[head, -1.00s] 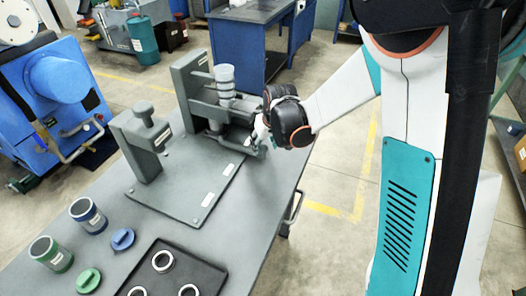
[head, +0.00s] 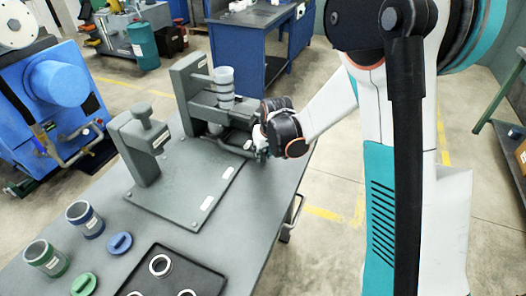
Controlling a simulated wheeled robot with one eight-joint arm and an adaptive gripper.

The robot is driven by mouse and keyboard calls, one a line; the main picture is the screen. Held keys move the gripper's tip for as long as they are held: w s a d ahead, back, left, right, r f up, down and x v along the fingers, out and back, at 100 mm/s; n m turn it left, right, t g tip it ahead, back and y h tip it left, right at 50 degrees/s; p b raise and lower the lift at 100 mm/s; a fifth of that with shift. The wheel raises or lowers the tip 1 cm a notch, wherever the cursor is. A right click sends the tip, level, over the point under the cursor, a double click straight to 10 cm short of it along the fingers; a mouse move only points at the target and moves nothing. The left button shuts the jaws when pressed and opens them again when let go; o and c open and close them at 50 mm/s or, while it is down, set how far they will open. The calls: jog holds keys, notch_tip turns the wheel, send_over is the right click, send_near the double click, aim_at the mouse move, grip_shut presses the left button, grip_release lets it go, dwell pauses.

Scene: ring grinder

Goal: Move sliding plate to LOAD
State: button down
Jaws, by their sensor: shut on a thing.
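The grey grinder fixture stands on the bench, with an upright back block (head: 190,85) and a flat base plate (head: 180,195). The sliding plate (head: 232,115) appears to be the grey horizontal piece beside the back block, under a stack of light grey rings (head: 223,80). A grey bar (head: 232,147) runs from the fixture towards my gripper (head: 260,150). My gripper is at the right end of the fixture, shut on what looks like the sliding plate's handle; its fingertips and the grasped part are mostly hidden.
A grey post with a knob (head: 142,145) stands at the fixture's left front. Blue (head: 85,217) and green (head: 47,257) cups, a blue cap (head: 120,243), and a black tray (head: 195,270) with rings are nearer. White labels on the base plate are unreadable.

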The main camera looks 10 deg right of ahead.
jog(key=shift+s+a, duration=0.1)
jog(key=s+a, duration=0.3)
jog(key=s, duration=0.1)
jog(key=s+a, duration=0.3)
jog(key=s, duration=0.1)
jog(key=s+a+b, duration=0.1)
jog(key=s+a, duration=0.2)
jog(key=s, duration=0.1)
jog(key=shift+s, duration=0.2)
jog(key=c, duration=1.2)
grip_release()
jog(key=shift+c, duration=0.2)
